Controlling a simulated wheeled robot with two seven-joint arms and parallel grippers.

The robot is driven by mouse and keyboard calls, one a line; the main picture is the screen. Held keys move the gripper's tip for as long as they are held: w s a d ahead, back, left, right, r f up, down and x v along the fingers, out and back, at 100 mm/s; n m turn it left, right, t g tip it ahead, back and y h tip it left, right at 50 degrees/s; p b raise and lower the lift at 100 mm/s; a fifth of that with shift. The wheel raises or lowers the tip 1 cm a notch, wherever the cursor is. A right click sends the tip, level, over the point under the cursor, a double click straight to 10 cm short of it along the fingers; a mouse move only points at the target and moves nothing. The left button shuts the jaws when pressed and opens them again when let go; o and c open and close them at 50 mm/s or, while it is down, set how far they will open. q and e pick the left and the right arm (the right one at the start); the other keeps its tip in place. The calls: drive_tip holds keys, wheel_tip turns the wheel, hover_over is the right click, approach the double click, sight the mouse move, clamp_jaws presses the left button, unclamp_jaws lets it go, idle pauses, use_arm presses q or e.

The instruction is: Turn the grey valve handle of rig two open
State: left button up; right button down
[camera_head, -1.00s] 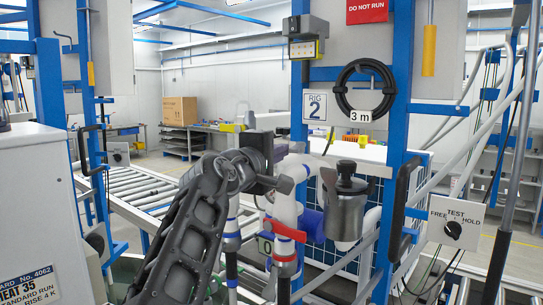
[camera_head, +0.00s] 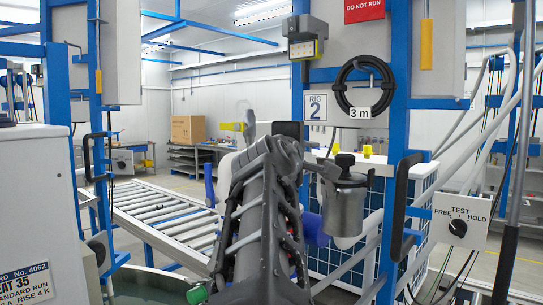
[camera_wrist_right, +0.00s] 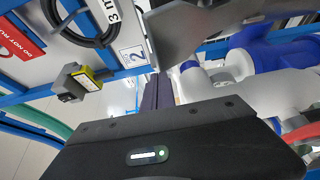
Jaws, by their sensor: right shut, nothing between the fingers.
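In the head view my right arm rises in the middle and covers most of the pipework of rig two, marked by its sign (camera_head: 315,107). I cannot make out the grey valve handle for certain in either view. The blue and white pipe fitting (camera_wrist_right: 262,62) shows at the right in the right wrist view. My right gripper (camera_wrist_right: 155,92) is shut and empty in that view, its dark fingers pointing up the picture between the rig sign and the pipework. In the head view its fingertips are hidden behind my arm. My left gripper is not in view.
A grey lidded pot (camera_head: 346,202) hangs right of my arm, close to it. A blue post (camera_head: 396,150) with a black grab handle stands farther right, beside the test switch box (camera_head: 459,222). A roller conveyor (camera_head: 165,215) lies left. A white cabinet (camera_head: 35,215) fills the left edge.

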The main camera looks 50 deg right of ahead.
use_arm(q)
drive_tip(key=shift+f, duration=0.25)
use_arm(e)
drive_tip(key=shift+s+d, duration=0.4)
drive_tip(key=shift+s, duration=0.15)
